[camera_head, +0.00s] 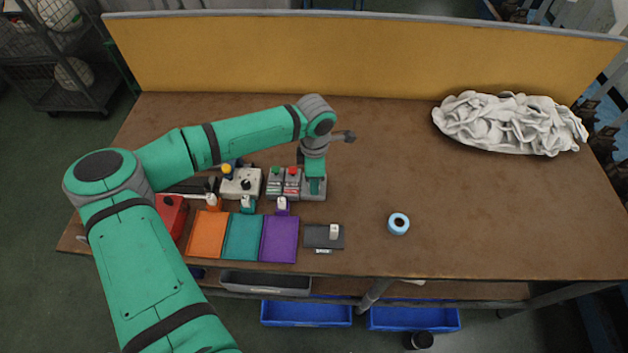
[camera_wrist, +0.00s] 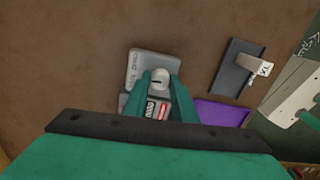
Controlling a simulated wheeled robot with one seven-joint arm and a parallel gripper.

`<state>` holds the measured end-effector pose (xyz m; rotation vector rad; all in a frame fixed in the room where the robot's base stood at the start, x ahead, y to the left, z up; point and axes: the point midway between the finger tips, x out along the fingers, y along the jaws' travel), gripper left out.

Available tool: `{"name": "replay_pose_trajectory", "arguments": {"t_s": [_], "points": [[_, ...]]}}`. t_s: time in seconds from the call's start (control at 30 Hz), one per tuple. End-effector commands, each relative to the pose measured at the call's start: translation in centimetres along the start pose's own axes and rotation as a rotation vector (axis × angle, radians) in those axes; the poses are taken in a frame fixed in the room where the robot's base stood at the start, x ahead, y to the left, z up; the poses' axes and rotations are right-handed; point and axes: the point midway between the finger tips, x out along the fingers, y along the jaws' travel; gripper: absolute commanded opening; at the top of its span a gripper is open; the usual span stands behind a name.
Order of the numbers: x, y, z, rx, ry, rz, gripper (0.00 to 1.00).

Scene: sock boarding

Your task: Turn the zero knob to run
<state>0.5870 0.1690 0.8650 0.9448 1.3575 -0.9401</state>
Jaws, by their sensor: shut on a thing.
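The zero knob (camera_wrist: 160,77) is a small round pale knob with a dark mark on its top. It stands on a grey box (camera_wrist: 141,62), which has small print along one side that I cannot read. My gripper (camera_wrist: 161,82) reaches down over the box, with a green finger on each side of the knob, shut on it. In the head view my gripper (camera_head: 315,187) covers most of the knob, and the grey box (camera_head: 313,196) shows beneath it. Which mark the knob points to cannot be told.
A red-labelled box (camera_head: 292,182) and a green-labelled box (camera_head: 274,182) stand close on the left. Orange, teal and purple (camera_head: 279,240) mats lie in front, beside a dark tray (camera_head: 313,239). A blue roll (camera_head: 398,223) and white cloth (camera_head: 508,122) lie right; the table between is clear.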

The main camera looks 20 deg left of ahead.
Motion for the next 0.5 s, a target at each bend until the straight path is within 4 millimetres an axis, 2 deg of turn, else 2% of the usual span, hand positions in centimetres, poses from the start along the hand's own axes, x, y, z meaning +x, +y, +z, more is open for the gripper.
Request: {"name": "replay_pose_trajectory", "arguments": {"t_s": [0.5], "points": [[-0.08, -0.04, -0.31, -0.471, 0.003, -0.001, 0.02]]}}
